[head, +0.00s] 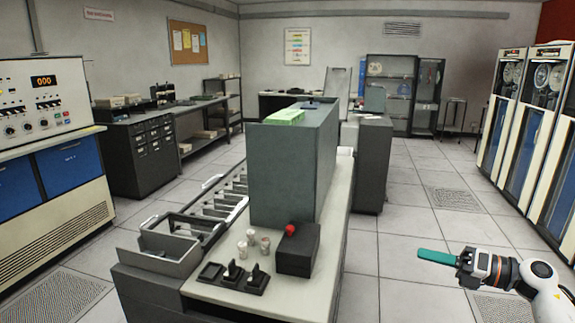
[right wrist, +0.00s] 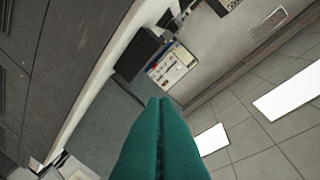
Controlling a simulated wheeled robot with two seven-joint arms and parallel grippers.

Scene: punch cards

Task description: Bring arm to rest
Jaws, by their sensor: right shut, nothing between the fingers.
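My right gripper (head: 438,257) is at the lower right of the head view, with teal fingers pointing left. Its fingers are pressed together and empty; in the right wrist view the closed teal fingers (right wrist: 160,140) fill the lower middle. It is held in the air over the floor, apart from the machine to its left. My left gripper is not in the head view.
A grey machine cabinet (head: 285,170) stands on a pale counter (head: 335,225) with a black box with a red button (head: 297,250). White tape cabinets (head: 505,110) line the right wall. A blue-doored console (head: 60,170) is left.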

